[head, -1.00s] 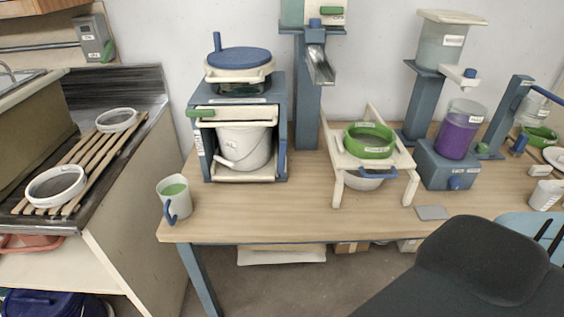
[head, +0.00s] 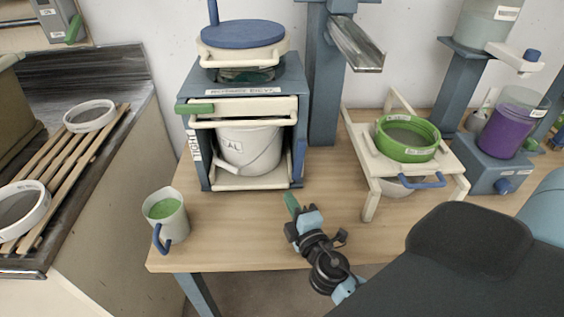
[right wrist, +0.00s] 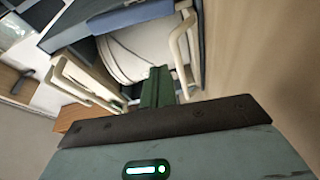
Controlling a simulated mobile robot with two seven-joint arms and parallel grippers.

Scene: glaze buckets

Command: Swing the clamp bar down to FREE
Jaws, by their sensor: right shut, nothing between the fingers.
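The clamp bar (head: 245,123) appears to be the cream bar with a green grip (head: 195,108) at its left end. It lies roughly level across the front of the blue rotary sieve stand (head: 203,165), above a white bucket (head: 240,150). I cannot read a FREE mark. My right gripper (head: 292,205) is shut and empty, in front of the stand's lower right corner, apart from the bar. In the right wrist view its green fingers (right wrist: 157,88) point toward the bucket (right wrist: 140,50). My left gripper is not in view.
A mug of green glaze (head: 165,210) stands at the table's left front. A green sieve (head: 407,140) sits on a cream stand right of my gripper. The sieve stand has a blue lid (head: 242,34) on top. Bare tabletop (head: 235,235) lies between the mug and my gripper.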

